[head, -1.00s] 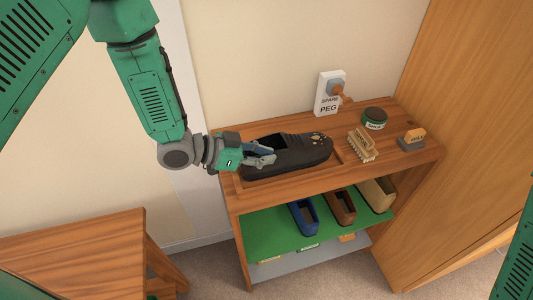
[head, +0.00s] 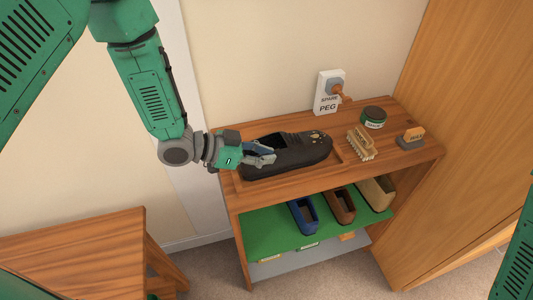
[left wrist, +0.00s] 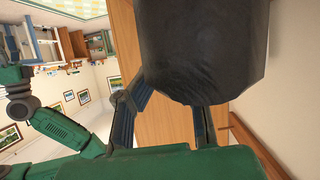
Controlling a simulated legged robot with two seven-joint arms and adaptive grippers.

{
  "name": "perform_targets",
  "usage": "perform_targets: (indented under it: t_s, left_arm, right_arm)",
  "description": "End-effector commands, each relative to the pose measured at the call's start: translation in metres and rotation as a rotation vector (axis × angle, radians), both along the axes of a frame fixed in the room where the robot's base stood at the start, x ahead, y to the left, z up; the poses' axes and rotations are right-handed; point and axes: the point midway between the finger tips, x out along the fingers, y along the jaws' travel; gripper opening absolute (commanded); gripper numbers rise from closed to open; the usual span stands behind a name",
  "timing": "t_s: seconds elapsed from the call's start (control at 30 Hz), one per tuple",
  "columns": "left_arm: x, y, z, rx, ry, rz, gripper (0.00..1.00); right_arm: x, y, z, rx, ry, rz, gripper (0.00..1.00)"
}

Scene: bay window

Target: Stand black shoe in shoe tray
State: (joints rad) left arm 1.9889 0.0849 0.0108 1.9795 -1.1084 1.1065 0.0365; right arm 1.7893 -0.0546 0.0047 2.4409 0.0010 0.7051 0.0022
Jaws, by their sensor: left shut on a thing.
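The black shoe (head: 300,152) lies lengthwise on the wooden top of the shelf unit, sole down, with its toe pointing right. It appears to be within the shallow wood-rimmed shoe tray (head: 338,155); whether its sole rests fully on the tray floor I cannot tell. My left gripper (head: 265,153) comes in from the left and is shut on the shoe at its heel end. In the left wrist view, the shoe's dark surface (left wrist: 200,50) fills the top middle, between and beyond the fingers. My right gripper is out of view.
A brush (head: 361,144), a round green tin (head: 373,117) and a small block with an orange top (head: 411,138) stand right of the tray. A peg on a white plate (head: 329,92) is behind. Blue (head: 303,215), brown and tan shoes sit on the green shelf below.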

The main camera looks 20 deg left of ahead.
Motion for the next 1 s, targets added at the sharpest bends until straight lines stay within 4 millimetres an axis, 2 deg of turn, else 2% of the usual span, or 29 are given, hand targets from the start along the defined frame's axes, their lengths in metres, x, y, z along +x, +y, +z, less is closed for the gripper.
perform_targets:
  t_s: [0.23, 0.3, 0.33, 0.67, 1.0]
  left_arm:
    - [0.0, 0.002, -0.005, 0.006, 0.008, 0.007, 0.0]
    - [0.0, 0.002, -0.004, 0.006, 0.008, 0.007, 0.29]
    - [0.0, 0.002, -0.004, 0.006, 0.007, 0.005, 0.32]
    - [-0.002, 0.002, -0.001, 0.005, 0.002, 0.003, 0.32]
    - [-0.011, 0.017, 0.008, 0.003, 0.002, 0.002, 0.32]
  right_arm:
    - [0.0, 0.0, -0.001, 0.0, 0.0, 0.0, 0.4]
    - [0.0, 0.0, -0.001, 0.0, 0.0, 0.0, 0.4]
    - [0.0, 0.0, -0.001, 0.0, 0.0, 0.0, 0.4]
    - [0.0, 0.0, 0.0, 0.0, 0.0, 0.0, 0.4]
    - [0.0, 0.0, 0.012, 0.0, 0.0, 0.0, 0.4]
